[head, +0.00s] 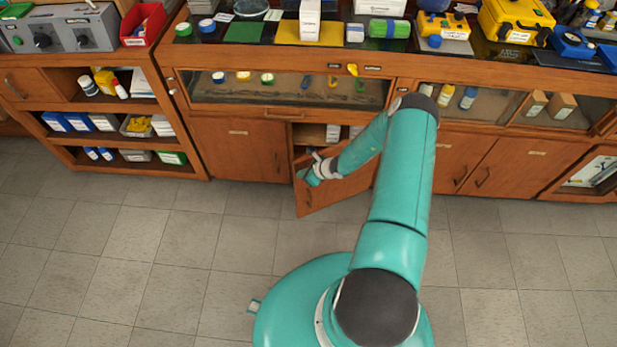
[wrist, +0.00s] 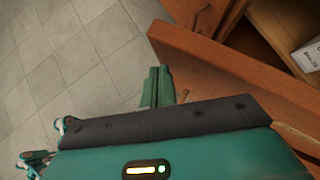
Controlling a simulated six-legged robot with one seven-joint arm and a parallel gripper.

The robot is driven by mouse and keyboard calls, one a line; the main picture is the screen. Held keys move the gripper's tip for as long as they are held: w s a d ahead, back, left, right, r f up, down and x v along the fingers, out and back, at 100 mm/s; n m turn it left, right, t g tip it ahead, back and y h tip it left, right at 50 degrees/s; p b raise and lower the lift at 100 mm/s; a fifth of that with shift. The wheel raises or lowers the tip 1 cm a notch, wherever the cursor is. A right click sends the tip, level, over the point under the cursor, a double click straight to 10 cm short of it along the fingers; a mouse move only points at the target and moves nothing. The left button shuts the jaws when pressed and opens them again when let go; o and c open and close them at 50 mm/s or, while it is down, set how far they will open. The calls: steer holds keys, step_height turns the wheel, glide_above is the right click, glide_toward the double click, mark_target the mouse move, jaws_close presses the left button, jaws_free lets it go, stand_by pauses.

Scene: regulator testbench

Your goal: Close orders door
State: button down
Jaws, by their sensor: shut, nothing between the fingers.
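The wooden cabinet door (head: 340,192) stands partly open in the lower cabinet, swung out over the floor from its right side. No label on it can be read. Its top edge (wrist: 235,70) crosses the wrist view, with the cabinet interior beyond it. My gripper (head: 307,175) is shut and empty near the door's free left edge. In the wrist view my gripper fingers (wrist: 157,85) are together on the door's outer side, close to its face. A small part beside them may be the handle. I cannot tell whether they touch the door.
White boxes (head: 333,132) sit inside the open cabinet; one box (wrist: 308,55) shows in the wrist view. A closed door (head: 238,150) is to the left, and more closed doors (head: 500,165) are to the right. The tiled floor (head: 150,255) in front is clear.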

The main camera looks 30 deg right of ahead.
steer(key=w+d+m+h, duration=0.1)
steer(key=w+m, duration=0.1)
steer(key=w, duration=0.6)
steer(key=w+d+m+t+h, duration=0.1)
steer(key=w+m+h, duration=0.1)
steer(key=w, duration=0.5)
steer(key=shift+w+d+m, duration=0.3)
steer(key=shift+w+d, duration=0.1)
steer(key=shift+s, duration=0.1)
